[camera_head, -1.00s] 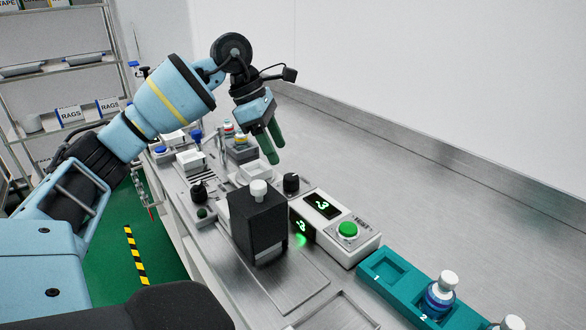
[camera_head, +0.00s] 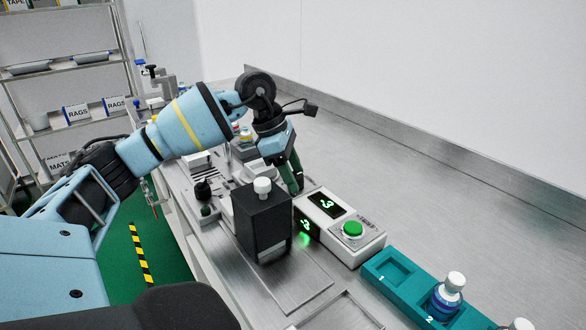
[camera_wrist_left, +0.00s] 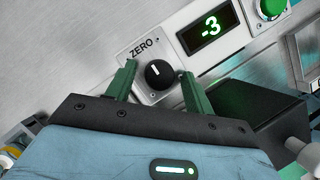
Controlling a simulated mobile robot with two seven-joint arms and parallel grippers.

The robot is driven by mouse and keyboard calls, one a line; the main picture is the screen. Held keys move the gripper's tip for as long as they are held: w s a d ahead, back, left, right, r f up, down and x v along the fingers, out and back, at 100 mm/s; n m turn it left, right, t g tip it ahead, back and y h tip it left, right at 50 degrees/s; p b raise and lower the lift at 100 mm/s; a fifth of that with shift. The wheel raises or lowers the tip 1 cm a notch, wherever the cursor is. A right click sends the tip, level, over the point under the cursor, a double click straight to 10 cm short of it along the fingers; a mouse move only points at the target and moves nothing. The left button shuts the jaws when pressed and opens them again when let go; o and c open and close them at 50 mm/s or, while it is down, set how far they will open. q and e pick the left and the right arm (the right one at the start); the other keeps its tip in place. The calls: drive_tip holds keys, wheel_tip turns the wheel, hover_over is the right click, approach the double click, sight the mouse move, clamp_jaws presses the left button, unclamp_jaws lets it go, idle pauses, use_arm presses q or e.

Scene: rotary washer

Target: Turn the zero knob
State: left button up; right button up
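The zero knob (camera_wrist_left: 159,73) is a round black dial with a white pointer line, on a light plate marked ZERO in the left wrist view. My left gripper (camera_wrist_left: 158,70) is open, with one green finger on each side of the knob and a visible gap to it. In the head view my left gripper (camera_head: 291,176) points down behind the black block and largely hides the knob. The display (camera_wrist_left: 210,27) beside the knob reads -3. My right gripper is not in view.
A green button (camera_head: 352,229) is on the same white unit. A teal rack (camera_head: 372,273) holds a blue bottle (camera_head: 446,295) in slot 2. Bare bench lies behind.

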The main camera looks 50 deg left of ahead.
use_arm(q)
drive_tip(key=c, duration=0.9)
drive_tip(key=shift+o, duration=0.2)
